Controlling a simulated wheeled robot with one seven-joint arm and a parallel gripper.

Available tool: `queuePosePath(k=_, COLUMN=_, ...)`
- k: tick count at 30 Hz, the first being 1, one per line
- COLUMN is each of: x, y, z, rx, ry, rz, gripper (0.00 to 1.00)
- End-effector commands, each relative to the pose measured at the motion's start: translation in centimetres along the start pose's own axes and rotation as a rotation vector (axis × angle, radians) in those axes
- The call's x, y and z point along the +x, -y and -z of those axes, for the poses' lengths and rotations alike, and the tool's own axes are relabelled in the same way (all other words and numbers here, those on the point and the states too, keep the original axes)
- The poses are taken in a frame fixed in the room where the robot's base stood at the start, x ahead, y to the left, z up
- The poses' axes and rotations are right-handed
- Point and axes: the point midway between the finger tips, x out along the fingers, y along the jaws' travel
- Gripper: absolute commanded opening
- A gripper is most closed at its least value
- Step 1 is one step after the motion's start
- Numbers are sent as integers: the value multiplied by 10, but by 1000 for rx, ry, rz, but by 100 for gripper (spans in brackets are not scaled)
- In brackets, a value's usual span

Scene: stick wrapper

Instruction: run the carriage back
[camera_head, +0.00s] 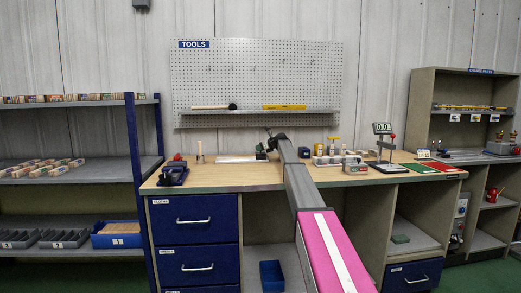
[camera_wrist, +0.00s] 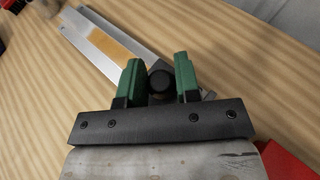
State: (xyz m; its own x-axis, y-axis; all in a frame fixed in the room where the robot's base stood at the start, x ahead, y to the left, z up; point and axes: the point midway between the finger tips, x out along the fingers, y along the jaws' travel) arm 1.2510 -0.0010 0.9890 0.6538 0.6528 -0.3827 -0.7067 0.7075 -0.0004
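A flat pale metal plate (camera_wrist: 103,40) with an orange-tan patch (camera_wrist: 118,42) lies on the wooden worktop. At its near end is a round black knob (camera_wrist: 160,82), which I take to be on the carriage; the rest of it is hidden by my gripper.
A dark blue device (camera_head: 173,174) stands left on the bench (camera_head: 215,183). Right of my arm are small blocks (camera_head: 335,160), a grey box (camera_head: 356,168) and a stand with a display (camera_head: 382,129). A red thing (camera_wrist: 287,162) is close at lower right in the wrist view.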

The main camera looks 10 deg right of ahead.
Motion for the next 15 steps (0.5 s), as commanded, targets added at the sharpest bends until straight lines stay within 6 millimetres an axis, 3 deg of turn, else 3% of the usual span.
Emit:
queuePosePath(k=2, x=0, y=0, z=0, rx=0, ry=0, rz=-1, gripper=0)
queuePosePath(k=8, x=2, y=-3, z=-1, rx=0, ry=0, rz=-1, gripper=0)
queuePosePath(k=15, x=27, y=-31, z=-11, rx=0, ry=0, rz=-4, gripper=0)
